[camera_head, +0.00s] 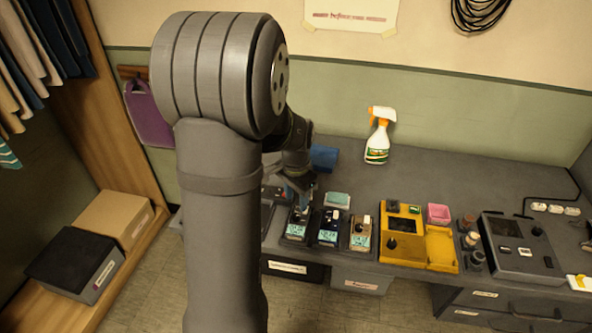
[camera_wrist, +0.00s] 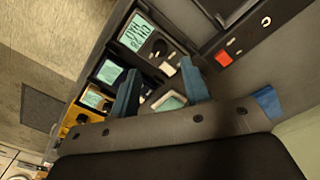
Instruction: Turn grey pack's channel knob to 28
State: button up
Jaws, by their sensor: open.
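The dark grey pack (camera_head: 297,223), with a teal display, is the leftmost of three small packs on the counter. In the wrist view the grey pack (camera_wrist: 138,33) is at the top, with a dark round knob (camera_wrist: 159,46) beside its display. The display digits are too small to read. My gripper (camera_head: 301,193) is above the back end of this pack and hides part of it in the head view. In the wrist view my gripper (camera_wrist: 161,88) shows two blue fingers spread apart with nothing held. The knob lies apart from both fingers.
A blue pack (camera_head: 329,228) and a tan pack (camera_head: 361,233) stand close on the right, then a yellow unit (camera_head: 403,244). A teal-topped box (camera_head: 337,200) lies behind them. A spray bottle (camera_head: 378,140) stands by the wall.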

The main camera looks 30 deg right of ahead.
aim_at(296, 215)
notch_tip(296, 215, up, 11)
jog(key=shift+r, duration=0.2)
jog(key=shift+f, duration=0.1)
dwell(0.5)
notch_tip(296, 215, down, 17)
jog(key=shift+f, duration=0.15)
dwell(0.4)
